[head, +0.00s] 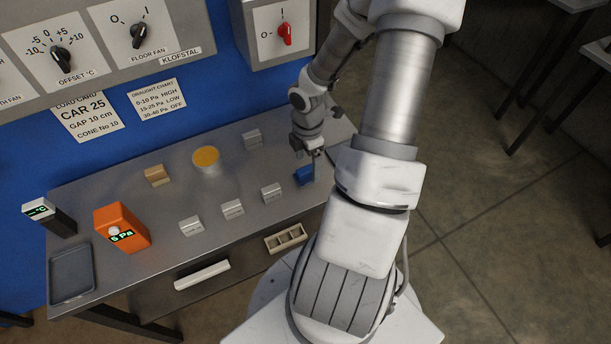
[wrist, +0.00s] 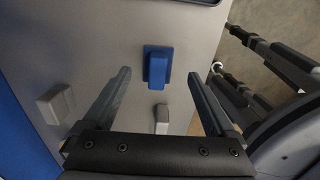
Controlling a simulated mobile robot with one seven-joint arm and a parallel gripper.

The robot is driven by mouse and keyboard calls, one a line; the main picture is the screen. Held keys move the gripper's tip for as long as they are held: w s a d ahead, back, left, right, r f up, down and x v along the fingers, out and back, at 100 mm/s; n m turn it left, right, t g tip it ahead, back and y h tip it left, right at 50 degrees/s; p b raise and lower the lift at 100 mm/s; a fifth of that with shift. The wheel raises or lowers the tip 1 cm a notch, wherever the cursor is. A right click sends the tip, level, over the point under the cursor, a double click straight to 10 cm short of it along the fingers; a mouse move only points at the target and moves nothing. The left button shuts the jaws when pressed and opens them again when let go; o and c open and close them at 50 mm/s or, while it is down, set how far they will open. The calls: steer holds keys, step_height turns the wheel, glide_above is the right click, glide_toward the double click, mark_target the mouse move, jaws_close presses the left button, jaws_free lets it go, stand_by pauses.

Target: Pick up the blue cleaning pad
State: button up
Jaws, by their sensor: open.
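The blue cleaning pad (head: 304,175) lies on the metal table near its right end. It is a small blue block with a raised grip on a flat base. In the wrist view the pad (wrist: 157,67) sits just beyond and between my two fingertips, apart from both. My gripper (head: 316,154) is above the pad in the head view, pointing down. In the wrist view my gripper (wrist: 158,78) is open and empty, one finger on each side.
Several light blocks (head: 232,208) stand on the table, with a tan block (head: 157,175), a yellow-topped round tin (head: 206,158), an orange meter (head: 122,228), a dark display unit (head: 48,216) and a grey tray (head: 72,274). A blue wall with control panels (head: 138,35) rises behind.

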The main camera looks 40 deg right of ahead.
mark_target(305, 169)
steer(key=f, duration=0.2)
steer(key=f+b, duration=0.1)
steer(key=shift+w+a+f, duration=0.2)
steer(key=shift+w+f, duration=0.05)
steer(key=shift+f, duration=0.1)
jaws_close()
steer(key=shift+r, duration=0.1)
steer(key=shift+r+p, duration=0.3)
steer(key=shift+r, duration=0.15)
step_height(305, 169, up, 4)
steer(key=shift+s+d+f+p, duration=0.1)
steer(key=shift+d+p, duration=0.05)
steer(key=shift+p, duration=0.65)
steer(key=s+d+r+p, duration=0.3)
steer(key=s+d+r, duration=0.2)
steer(key=s, duration=0.5)
steer(key=shift+d+r+p, duration=0.35)
steer(key=shift+r, duration=0.25)
